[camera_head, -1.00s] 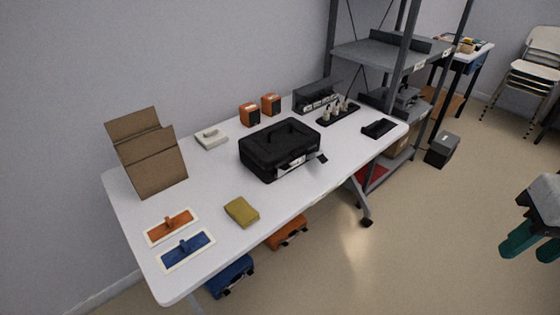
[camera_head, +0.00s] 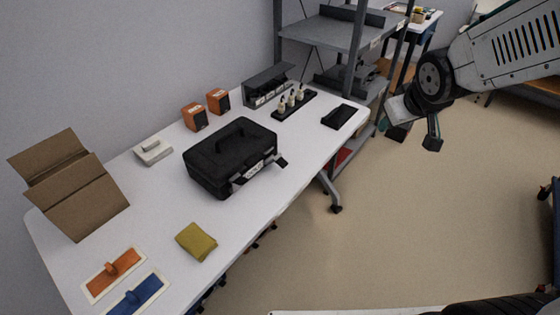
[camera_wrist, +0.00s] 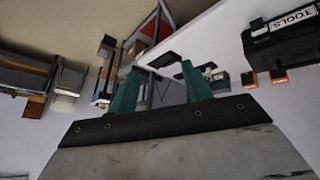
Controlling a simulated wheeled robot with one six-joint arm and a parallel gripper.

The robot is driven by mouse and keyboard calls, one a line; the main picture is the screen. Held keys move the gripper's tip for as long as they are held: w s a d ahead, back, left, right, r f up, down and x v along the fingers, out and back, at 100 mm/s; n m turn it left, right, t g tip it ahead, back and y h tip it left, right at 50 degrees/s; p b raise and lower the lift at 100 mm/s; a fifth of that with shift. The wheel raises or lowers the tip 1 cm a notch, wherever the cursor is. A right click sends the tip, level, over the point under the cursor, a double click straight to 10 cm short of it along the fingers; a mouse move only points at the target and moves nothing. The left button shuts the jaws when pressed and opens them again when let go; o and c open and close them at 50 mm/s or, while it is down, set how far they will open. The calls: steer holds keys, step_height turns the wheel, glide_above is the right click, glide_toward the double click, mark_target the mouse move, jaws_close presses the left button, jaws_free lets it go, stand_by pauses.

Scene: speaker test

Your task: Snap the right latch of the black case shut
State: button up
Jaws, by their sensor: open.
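The black case (camera_head: 222,160) stands closed-lidded on the white table, with its handle on top. Its right latch (camera_head: 281,162) sticks out from the front right edge. The left latch (camera_head: 238,183) lies close to the front face, though its exact state is too small to tell. My gripper (camera_head: 409,124) is open and empty, in the air to the right of the table and well apart from the case. In the wrist view its two green fingers (camera_wrist: 160,86) are spread, and the case (camera_wrist: 283,42) shows at the top right with a TOOLS label.
The white table (camera_head: 285,200) has free room in front of the case. A yellow cloth-like block (camera_head: 196,242), a cardboard stand (camera_head: 75,190), orange boxes (camera_head: 194,117), a bottle rack (camera_head: 293,104) and a black tray (camera_head: 338,117) surround it. A grey shelf (camera_head: 330,35) stands behind.

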mark_target(279, 161)
steer(key=w+a+f+n+t+y, duration=0.45)
steer(key=w+a+f, duration=0.55)
steer(key=w+f, duration=0.25)
steer(key=a+f+y, duration=0.2)
steer(key=s+a+f+n+y, duration=0.1)
steer(key=a+f, duration=0.1)
steer(key=f, duration=0.1)
steer(key=a+f+n+y, duration=0.1)
steer(key=a+f+y, duration=0.1)
steer(key=a, duration=0.1)
steer(key=shift+s+f+g+y, duration=0.15)
steer(key=shift+f+g+y, duration=0.1)
steer(key=shift+f+y, duration=0.1)
steer(key=s+a+f+y, duration=0.1)
steer(key=s+f+y, duration=0.1)
steer(key=s+a+f+y, duration=0.2)
steer(key=shift+s+a+f, duration=0.2)
steer(key=shift+s+a, duration=0.05)
steer(key=shift+s, duration=0.05)
steer(key=x, duration=0.7)
steer(key=shift+w+a+r, duration=0.15)
steer(key=shift+w+a, duration=0.05)
steer(key=shift+a, duration=0.05)
